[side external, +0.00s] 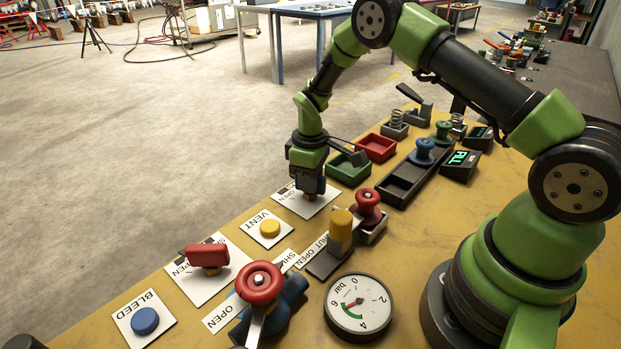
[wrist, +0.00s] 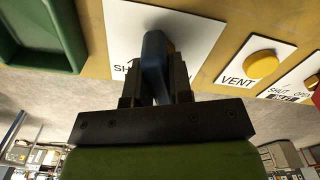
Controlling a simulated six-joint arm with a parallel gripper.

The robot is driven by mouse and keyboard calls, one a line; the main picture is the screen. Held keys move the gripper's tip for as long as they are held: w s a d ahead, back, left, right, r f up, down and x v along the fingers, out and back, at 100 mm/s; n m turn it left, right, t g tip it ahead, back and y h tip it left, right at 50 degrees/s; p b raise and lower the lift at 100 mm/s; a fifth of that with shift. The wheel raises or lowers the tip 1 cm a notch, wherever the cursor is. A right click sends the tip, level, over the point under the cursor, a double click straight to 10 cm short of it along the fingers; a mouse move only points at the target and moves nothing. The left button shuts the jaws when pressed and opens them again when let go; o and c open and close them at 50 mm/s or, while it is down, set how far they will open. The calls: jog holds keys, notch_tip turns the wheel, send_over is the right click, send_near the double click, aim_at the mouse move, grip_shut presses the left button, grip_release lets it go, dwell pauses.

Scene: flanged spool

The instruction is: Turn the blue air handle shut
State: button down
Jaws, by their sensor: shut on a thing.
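The blue air handle (wrist: 154,62) stands in front of a white label plate (wrist: 205,25) in the wrist view. My gripper (wrist: 157,85) has one finger on each side of it and is shut on it. The letters "SH" show left of the handle; the lettering on the right is mostly covered by a finger. In the side external view my gripper (side external: 307,188) points down over the same plate (side external: 318,208), where "OPEN" shows at the left edge. The handle is hidden there behind my gripper, so its exact angle is hard to tell.
A yellow VENT button (side external: 270,228) and a red handle (side external: 208,256) lie toward the front left. A green tray (side external: 347,170) and a red tray (side external: 376,147) stand close behind my gripper. A yellow-capped lever (side external: 341,228) and red knob (side external: 368,203) are at its right.

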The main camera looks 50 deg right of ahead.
jog(key=m, duration=0.6)
jog(key=shift+m, duration=0.3)
jog(key=m, duration=0.6)
jog(key=shift+m, duration=0.3)
jog(key=c, duration=1)
grip_release()
notch_tip(320, 180, up, 10)
